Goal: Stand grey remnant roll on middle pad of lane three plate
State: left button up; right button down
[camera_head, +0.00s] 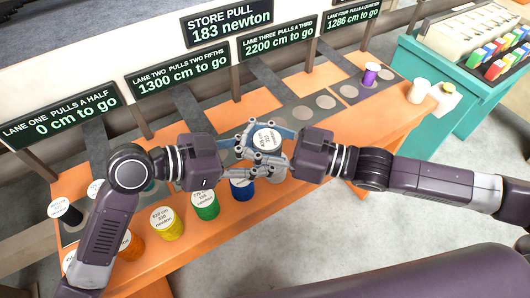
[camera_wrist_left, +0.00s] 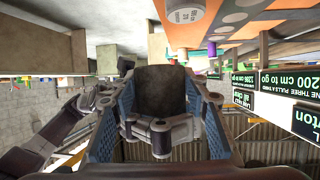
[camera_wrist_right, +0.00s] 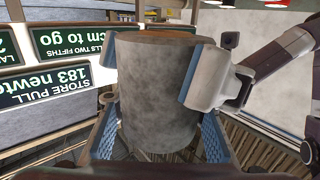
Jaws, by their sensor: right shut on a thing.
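The grey remnant roll (camera_head: 268,138), with a white label on its top, is held between my two hands over the orange bench in the head view. My right gripper (camera_head: 284,150) is shut on it. The roll fills the space between the fingers in the right wrist view (camera_wrist_right: 158,90). My left gripper (camera_head: 245,148) is close beside the roll. Its fingers are spread apart in the left wrist view (camera_wrist_left: 163,120), with a dark grey surface between them. The lane three plate (camera_head: 314,107) lies behind the hands. Its middle pad (camera_head: 303,113) is bare.
Several coloured rolls stand along the front edge, including yellow (camera_head: 167,224), green (camera_head: 205,206) and blue (camera_head: 242,189). A purple roll (camera_head: 370,76) stands on the lane four plate. A white roll (camera_head: 418,92) stands at the right end. Sign posts rise behind the plates.

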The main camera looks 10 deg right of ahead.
pick_arm(q)
jog(key=shift+c, duration=2.2)
pick_arm(e)
jog(key=c, duration=2.1)
grip_release()
jog(key=o, duration=1)
jog(key=shift+c, duration=0.2)
jog(key=shift+d, duration=0.1)
